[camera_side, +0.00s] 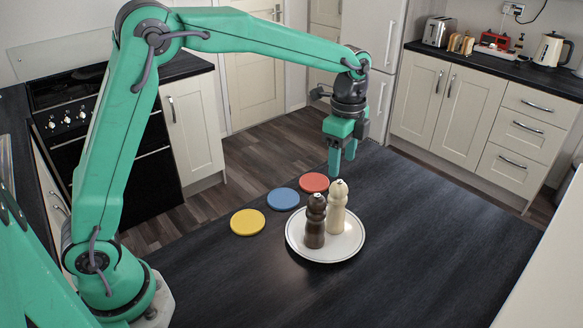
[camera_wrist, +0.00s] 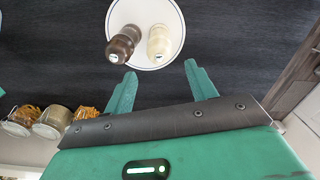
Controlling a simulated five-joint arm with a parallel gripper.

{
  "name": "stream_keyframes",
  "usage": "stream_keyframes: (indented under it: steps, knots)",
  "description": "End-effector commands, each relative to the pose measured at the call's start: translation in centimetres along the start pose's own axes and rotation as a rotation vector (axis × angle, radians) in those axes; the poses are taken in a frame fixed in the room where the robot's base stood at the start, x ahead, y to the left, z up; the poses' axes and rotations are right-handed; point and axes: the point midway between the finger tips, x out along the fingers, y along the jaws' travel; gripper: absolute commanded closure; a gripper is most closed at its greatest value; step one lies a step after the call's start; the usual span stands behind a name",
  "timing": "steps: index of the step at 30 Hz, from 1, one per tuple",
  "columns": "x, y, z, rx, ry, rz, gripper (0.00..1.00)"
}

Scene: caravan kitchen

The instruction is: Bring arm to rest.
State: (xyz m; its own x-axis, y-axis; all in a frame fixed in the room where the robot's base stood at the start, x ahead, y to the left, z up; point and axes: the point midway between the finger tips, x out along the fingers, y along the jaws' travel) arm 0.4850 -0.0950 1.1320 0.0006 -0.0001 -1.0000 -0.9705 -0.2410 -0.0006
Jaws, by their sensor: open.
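My gripper (camera_side: 342,168) hangs from the outstretched arm above the dark worktop (camera_side: 420,235), pointing down, near the far side of the white plate. Its two green fingers are apart with nothing between them, as the wrist view (camera_wrist: 160,85) shows. A dark brown mill (camera_side: 315,222) and a cream mill (camera_side: 337,206) stand upright side by side on the white plate (camera_side: 345,250). In the wrist view the brown mill (camera_wrist: 121,45) and the cream mill (camera_wrist: 158,42) are beyond the fingertips, apart from them.
Yellow (camera_side: 247,222), blue (camera_side: 284,198) and red (camera_side: 314,182) discs lie in a row behind the plate. The worktop is bare to the right. Jars (camera_wrist: 52,121) show at the left in the wrist view. A toaster (camera_side: 438,31) and kettle (camera_side: 551,50) stand on the far counter.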

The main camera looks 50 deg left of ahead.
Motion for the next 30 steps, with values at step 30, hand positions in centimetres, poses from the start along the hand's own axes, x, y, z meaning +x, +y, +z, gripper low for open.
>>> stream_keyframes:
  steps: [30]
  knots:
    - [-2.7,1.7,1.8,-0.117,0.021,-0.041,0.44]
